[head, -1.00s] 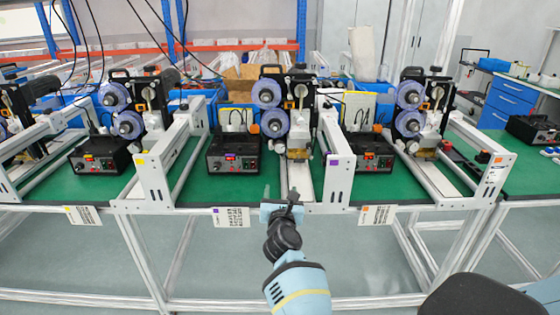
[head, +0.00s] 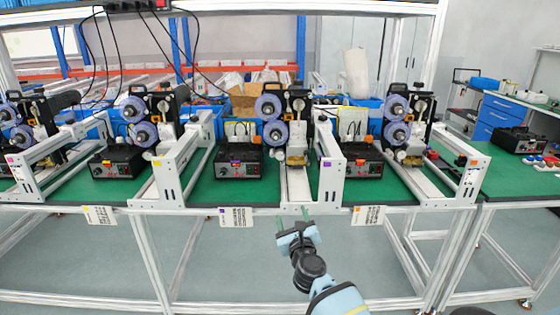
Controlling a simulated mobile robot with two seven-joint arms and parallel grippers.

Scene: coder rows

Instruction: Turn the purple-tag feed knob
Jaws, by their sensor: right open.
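A white card (head: 235,217) with a purple mark hangs on the bench edge below the box. My right gripper (head: 293,218) is open and empty in front of the bench edge, to the right of and below the box, apart from it. My left gripper is out of view.
Similar boxes stand on either side, the left one (head: 117,162) and the right one (head: 362,161). The centre machine with purple reels (head: 270,107) stands right of the purple-tag box. White frame posts (head: 332,182) rise at the bench's front edge.

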